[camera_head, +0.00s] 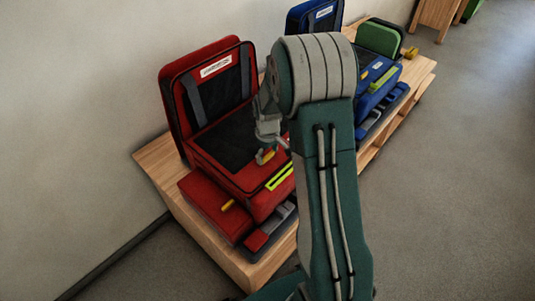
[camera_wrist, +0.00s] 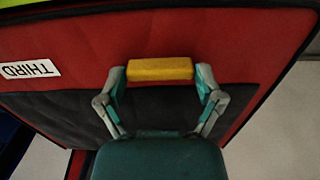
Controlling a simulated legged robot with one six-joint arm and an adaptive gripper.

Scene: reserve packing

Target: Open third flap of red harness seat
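The red harness seat (camera_head: 247,187) sits on the near end of a wooden bench, its tall red lid (camera_head: 168,110) raised toward the wall. In the wrist view a red and dark grey flap (camera_wrist: 80,45) fills the background, with a white THIRD label (camera_wrist: 30,69) at the left. A yellow pull tab (camera_wrist: 160,68) lies directly between the fingertips of my gripper (camera_head: 266,150). The fingers are spread wide, close against both ends of the tab; a firm hold is not evident. My arm hides the seat's right side.
The wooden bench (camera_head: 157,165) runs along the wall. A lower red flap with another yellow tab (camera_head: 228,205) is at the seat's front. A blue seat (camera_head: 378,92) and a green-backed piece (camera_head: 378,38) stand beyond my arm. The grey floor (camera_head: 465,180) at right is clear.

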